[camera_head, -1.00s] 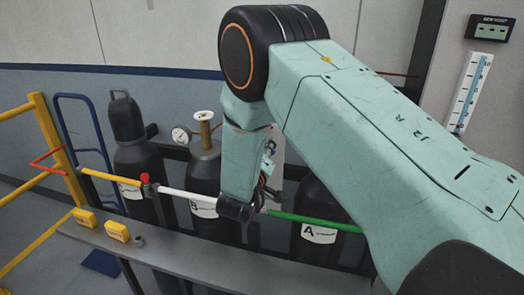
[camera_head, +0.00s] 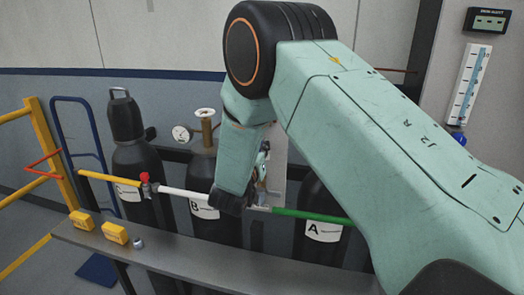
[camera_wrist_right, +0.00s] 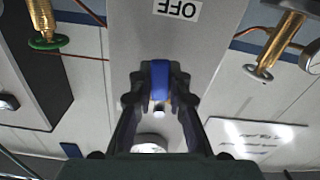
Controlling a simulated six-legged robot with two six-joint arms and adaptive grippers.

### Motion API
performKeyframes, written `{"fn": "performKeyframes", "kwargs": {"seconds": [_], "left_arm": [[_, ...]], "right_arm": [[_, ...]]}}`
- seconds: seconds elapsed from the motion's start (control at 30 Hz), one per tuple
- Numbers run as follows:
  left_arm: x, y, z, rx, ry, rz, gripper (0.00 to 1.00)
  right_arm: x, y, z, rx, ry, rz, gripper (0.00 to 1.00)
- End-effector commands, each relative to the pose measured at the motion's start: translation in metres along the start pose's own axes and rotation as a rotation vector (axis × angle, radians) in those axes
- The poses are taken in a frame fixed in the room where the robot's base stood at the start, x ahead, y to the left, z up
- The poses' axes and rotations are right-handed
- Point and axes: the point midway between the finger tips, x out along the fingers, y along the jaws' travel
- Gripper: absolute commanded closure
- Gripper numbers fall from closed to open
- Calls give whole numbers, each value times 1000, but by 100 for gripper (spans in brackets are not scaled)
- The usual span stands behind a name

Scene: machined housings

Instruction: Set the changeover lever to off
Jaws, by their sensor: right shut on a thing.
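The blue changeover lever (camera_wrist_right: 160,78) stands on a grey panel (camera_wrist_right: 205,45) in the right wrist view. A white label (camera_wrist_right: 177,8) reading OFF, upside down in this view, is at the top edge, beyond the lever's tip and apart from it. My right gripper (camera_wrist_right: 157,88) is shut on the blue lever, with one finger on each side. In the head view my right gripper (camera_head: 262,175) is small and partly hidden behind my arm, in front of the grey panel (camera_head: 278,160). The lever cannot be made out there. My left gripper is not in view.
Dark gas cylinders (camera_head: 140,165) stand behind a yellow, white and green rail (camera_head: 172,191). A grey shelf (camera_head: 200,262) with yellow boxes (camera_head: 115,233) runs in front. Brass valves (camera_wrist_right: 280,40) and thin copper pipes flank the panel in the wrist view. A gauge board (camera_head: 468,85) hangs at right.

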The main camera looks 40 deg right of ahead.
Motion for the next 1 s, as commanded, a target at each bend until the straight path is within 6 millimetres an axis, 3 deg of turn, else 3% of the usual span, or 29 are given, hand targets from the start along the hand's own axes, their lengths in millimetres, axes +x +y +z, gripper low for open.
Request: {"fn": "performKeyframes", "kwargs": {"seconds": [0.33, 0.87, 0.9, 1.0], "left_arm": [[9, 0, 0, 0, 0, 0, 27], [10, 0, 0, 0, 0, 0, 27], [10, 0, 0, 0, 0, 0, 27], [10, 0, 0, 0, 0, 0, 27]], "right_arm": [[-2, -8, 3, 125, -8, 2, 100], [-3, -9, 2, 144, -10, 2, 100], [-2, -9, 2, 144, -10, 2, 81], [-2, -9, 2, 144, -8, 2, 73]]}}
